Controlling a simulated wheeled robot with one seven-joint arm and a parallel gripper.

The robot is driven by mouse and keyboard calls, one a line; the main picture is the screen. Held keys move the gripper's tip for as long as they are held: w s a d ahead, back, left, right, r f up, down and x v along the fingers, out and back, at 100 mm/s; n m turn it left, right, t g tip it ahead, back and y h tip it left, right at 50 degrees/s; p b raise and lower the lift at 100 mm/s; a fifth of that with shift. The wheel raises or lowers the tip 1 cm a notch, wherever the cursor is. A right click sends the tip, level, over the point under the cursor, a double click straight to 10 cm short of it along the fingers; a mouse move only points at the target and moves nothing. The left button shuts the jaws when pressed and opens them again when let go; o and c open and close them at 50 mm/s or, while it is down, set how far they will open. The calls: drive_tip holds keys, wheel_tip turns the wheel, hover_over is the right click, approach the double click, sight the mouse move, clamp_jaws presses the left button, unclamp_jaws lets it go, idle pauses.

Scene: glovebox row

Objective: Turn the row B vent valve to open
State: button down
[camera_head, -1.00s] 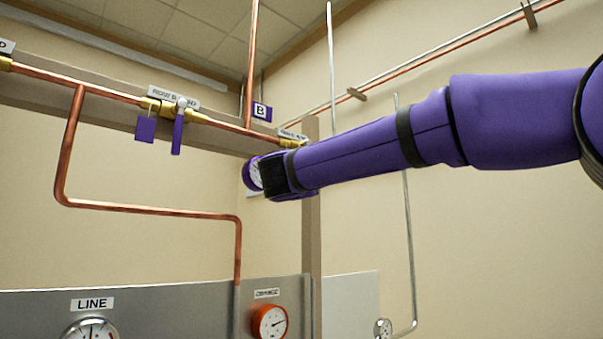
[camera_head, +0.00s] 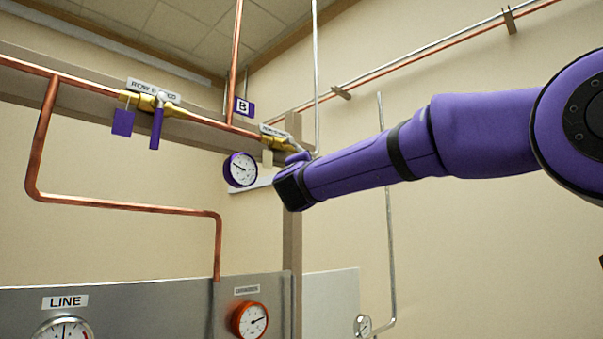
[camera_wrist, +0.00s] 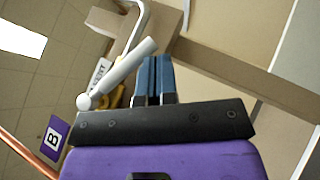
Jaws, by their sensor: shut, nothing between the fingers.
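The row B vent valve (camera_head: 277,142) is a brass valve on the copper pipe, under a small label, just above and left of my arm's end in the head view. Its light grey lever (camera_wrist: 125,72) shows in the wrist view, slanting from a round pivot at lower left up to the right. My gripper (camera_wrist: 153,80) has two blue fingers close together and holds nothing. The lever's free end is just left of the fingertips; I cannot tell whether they touch. In the head view my fingers are hidden behind the arm's end.
A second brass valve (camera_head: 152,102) with a purple lever and purple tag sits left on the same pipe. A purple B sign (camera_head: 242,107) and a round gauge (camera_head: 241,169) are near the vent valve. A post (camera_head: 292,235) stands below my arm's end.

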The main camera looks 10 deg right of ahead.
drive_tip(key=shift+w+d+r, duration=0.4)
drive_tip(key=shift+d+r, duration=0.3)
drive_tip(key=shift+r, duration=0.15)
drive_tip(key=shift+w+d+r, duration=0.15)
drive_tip(key=shift+d+r, duration=0.1)
drive_tip(key=shift+r, duration=0.4)
